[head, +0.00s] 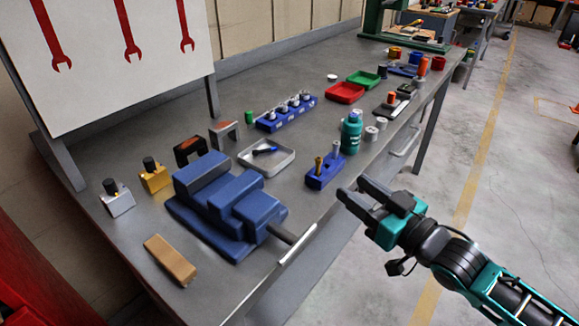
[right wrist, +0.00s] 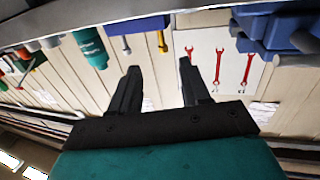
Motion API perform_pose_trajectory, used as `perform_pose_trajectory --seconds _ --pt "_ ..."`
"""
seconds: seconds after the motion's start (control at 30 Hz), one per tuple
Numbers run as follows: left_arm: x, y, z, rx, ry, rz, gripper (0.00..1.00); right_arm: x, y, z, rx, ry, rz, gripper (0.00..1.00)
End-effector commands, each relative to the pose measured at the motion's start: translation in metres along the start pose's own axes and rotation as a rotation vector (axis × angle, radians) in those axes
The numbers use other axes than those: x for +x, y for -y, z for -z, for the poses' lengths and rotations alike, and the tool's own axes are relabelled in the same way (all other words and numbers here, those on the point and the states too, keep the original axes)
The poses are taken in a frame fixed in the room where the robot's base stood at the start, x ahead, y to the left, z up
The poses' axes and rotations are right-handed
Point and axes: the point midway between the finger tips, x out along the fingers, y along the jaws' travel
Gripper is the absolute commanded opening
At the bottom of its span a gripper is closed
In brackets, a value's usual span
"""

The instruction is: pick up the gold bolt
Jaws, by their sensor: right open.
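The gold bolt (head: 318,167) stands upright in a small blue block (head: 319,182) near the front edge of the workbench. A silver bolt (head: 336,149) stands in the same block, just behind it. In the right wrist view the gold bolt (right wrist: 162,43) shows beyond the fingertips, roughly between them, with the silver bolt (right wrist: 126,46) beside it. My right gripper (head: 352,187) is open and empty, just off the bench's front edge, to the right of the block and apart from it. My left gripper is not in view.
A teal bottle (head: 351,134) stands right behind the block. A blue vise (head: 225,205) with a protruding handle sits to the left. Open floor lies right of the bench.

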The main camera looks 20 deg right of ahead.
Motion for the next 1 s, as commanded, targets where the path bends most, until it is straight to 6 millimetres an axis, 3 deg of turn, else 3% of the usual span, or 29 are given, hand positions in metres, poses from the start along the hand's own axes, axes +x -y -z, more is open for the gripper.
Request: perform_pose_trajectory --seconds 0.5,0.87,1.0 --pt "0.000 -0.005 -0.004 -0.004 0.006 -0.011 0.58 0.062 0.000 0.002 0.002 -0.006 0.001 0.47" --pt "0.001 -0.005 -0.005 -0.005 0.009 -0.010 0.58 0.083 0.001 0.001 0.001 -0.004 0.001 0.47" --pt "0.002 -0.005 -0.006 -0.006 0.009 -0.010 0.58 0.101 0.003 -0.001 0.002 -0.005 0.000 0.47"
